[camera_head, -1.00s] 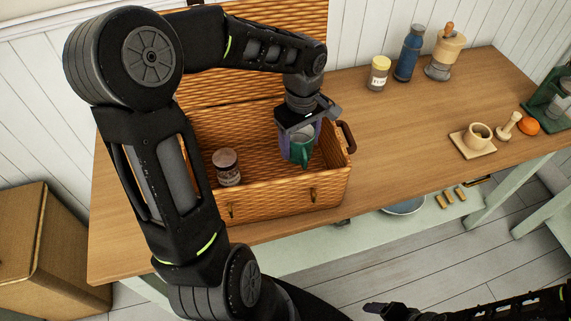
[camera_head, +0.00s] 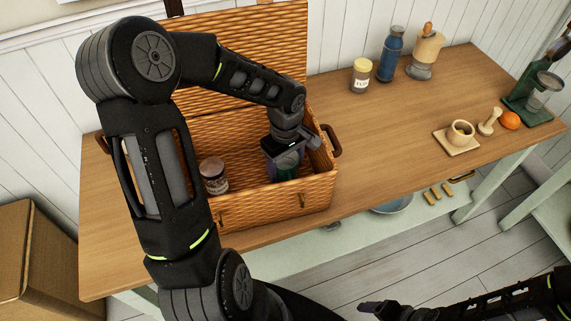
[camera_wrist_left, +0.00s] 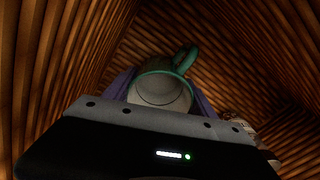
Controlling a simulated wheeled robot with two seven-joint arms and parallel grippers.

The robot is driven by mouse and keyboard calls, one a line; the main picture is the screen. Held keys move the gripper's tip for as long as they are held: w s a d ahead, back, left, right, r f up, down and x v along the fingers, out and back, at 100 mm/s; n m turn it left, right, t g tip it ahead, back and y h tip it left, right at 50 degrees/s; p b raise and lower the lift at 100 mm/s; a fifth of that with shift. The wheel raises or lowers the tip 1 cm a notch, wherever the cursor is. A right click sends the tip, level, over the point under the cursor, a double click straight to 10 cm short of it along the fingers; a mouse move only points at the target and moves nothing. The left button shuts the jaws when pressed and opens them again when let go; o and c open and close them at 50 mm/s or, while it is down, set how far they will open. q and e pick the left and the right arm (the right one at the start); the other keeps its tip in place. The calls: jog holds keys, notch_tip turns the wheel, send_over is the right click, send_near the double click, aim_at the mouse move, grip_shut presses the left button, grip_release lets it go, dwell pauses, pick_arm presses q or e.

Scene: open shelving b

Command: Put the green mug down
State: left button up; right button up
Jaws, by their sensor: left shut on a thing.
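The green mug (camera_head: 285,168) is low inside the open wicker basket (camera_head: 275,209), near its right end. My left gripper (camera_head: 283,160) points down into the basket and is shut on the mug. In the left wrist view the mug (camera_wrist_left: 160,90) sits between the purple fingers, its pale inside facing the camera and its green handle pointing up and right. The gripper hides much of the mug in the head view, and I cannot tell whether its base touches the basket floor. My right gripper (camera_head: 372,309) is at the bottom edge, and its jaws are unclear.
A jar (camera_head: 213,175) stands in the basket left of the mug. A yellow-lidded jar (camera_head: 361,75), a blue bottle (camera_head: 390,54) and a grinder (camera_head: 425,52) stand along the back. A cup on a board (camera_head: 457,146) is at the right. The wooden counter (camera_head: 375,140) between is clear.

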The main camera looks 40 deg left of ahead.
pick_arm(q)
jog(key=shift+f+b, duration=0.2)
jog(key=shift+b, duration=0.1)
jog(key=o, duration=1.5)
jog(key=shift+r, duration=0.1)
jog(key=shift+r, duration=0.1)
jog(key=shift+r, duration=0.5)
notch_tip(320, 180, up, 11)
jog(key=shift+r, duration=0.1)
